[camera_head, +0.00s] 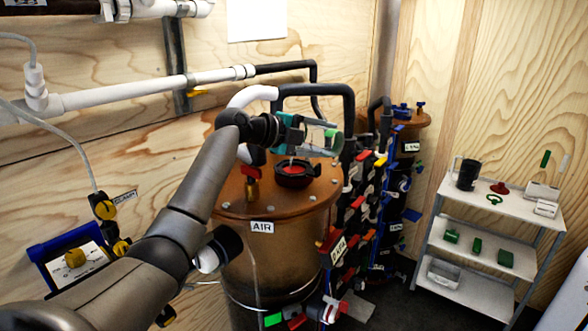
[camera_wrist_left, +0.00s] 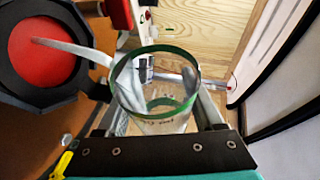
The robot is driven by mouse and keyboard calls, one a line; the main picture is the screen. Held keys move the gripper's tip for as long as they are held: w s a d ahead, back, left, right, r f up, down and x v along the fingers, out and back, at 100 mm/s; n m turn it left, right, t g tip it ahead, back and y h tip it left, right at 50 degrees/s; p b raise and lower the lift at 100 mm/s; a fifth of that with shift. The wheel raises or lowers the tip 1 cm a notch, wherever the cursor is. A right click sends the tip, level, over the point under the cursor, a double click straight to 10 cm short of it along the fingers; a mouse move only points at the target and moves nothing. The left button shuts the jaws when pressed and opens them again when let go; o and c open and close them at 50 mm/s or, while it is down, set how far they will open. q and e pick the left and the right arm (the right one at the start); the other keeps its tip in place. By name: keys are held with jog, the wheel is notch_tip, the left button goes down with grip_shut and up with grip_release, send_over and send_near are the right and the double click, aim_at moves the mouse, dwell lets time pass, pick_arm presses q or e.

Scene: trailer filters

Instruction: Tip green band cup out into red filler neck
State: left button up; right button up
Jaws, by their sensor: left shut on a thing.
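My left gripper (camera_head: 308,140) is shut on a clear cup with a green band at its rim (camera_head: 330,148), above the tank marked AIR. The cup is tilted, and its green rim (camera_wrist_left: 192,62) shows in the left wrist view. The red filler neck (camera_head: 291,170) is a red opening in a black collar on the tank lid, below the cup. It also shows in the left wrist view (camera_wrist_left: 40,58). A pale stream (camera_wrist_left: 78,50) runs from the cup's mouth to the red opening. How much is left inside the cup is unclear. My right gripper is not in view.
A brass-and-red valve (camera_head: 251,183) stands on the lid left of the neck. Black pipes (camera_head: 322,88) and a rack of coloured-handled valves (camera_head: 358,200) are close on the right. A white shelf (camera_head: 480,212) with small items stands farther right.

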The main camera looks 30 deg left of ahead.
pick_arm(q)
jog(key=shift+s+d+r, duration=0.1)
jog(key=shift+d+r, duration=0.05)
jog(key=shift+a, duration=0.3)
jog(key=shift+d, duration=0.2)
jog(key=shift+r, duration=0.1)
jog(key=shift+a+n+b, duration=0.2)
jog(key=shift+n+b, duration=0.1)
jog(key=shift+d+r, duration=0.1)
jog(key=shift+d, duration=0.05)
jog(key=shift+h, duration=0.3)
jog(key=shift+a, duration=0.2)
jog(key=shift+d+r+n+t+b, duration=0.1)
jog(key=shift+d+n+t+b, duration=0.1)
jog(key=shift+n+t+b, duration=0.15)
jog(key=shift+a, duration=0.25)
jog(key=shift+d+b, duration=0.1)
jog(key=shift+b, duration=0.2)
